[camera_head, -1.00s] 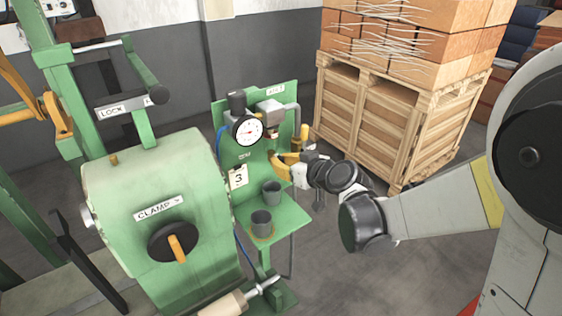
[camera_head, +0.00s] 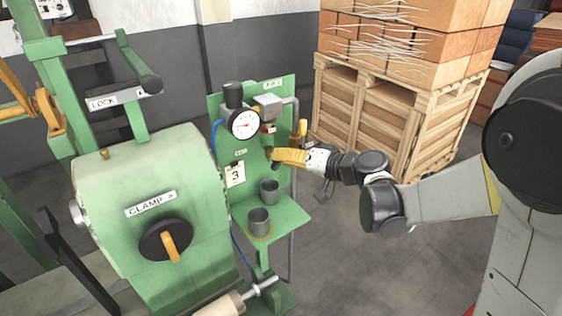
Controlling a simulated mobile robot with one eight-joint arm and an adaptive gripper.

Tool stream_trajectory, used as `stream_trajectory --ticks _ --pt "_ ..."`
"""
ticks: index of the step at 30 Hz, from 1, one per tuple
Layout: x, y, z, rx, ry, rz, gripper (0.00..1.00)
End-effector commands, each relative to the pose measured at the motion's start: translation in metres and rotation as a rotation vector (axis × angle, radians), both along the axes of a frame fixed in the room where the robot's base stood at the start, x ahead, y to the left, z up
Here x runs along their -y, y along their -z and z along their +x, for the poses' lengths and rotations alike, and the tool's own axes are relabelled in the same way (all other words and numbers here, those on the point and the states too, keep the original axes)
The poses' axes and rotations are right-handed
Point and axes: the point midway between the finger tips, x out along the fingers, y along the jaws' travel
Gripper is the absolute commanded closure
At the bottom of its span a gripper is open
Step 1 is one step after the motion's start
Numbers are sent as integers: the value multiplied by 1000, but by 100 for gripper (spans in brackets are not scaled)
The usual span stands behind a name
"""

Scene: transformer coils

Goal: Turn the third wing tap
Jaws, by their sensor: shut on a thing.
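A green panel (camera_head: 278,88) carries a round dial gauge (camera_head: 245,124) and a white card with a 3 (camera_head: 235,174). My gripper (camera_head: 274,156), with yellow fingers, reaches in from the right and is shut at the panel beside the gauge, above the cups. The wing tap it is shut on is mostly hidden behind the fingers; only a small dark brownish bit shows at the fingertips. I cannot tell its turned angle. Another yellow-handled part (camera_head: 302,128) stands just above and right of my gripper.
Two grey cups (camera_head: 260,221) stand on a green shelf (camera_head: 290,213) below my gripper. A green machine with a CLAMP knob (camera_head: 166,240) is at left. A wooden crate (camera_head: 365,125) stacked with boxes is behind right. The floor at lower right is clear.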

Motion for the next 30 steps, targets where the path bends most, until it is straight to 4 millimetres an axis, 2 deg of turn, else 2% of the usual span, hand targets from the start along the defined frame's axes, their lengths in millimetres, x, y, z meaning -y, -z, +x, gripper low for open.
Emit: stream_trajectory --ticks 18,30 --pt "3 10 3 -316 0 467 100" --pt "4 11 3 -440 -1 651 100"
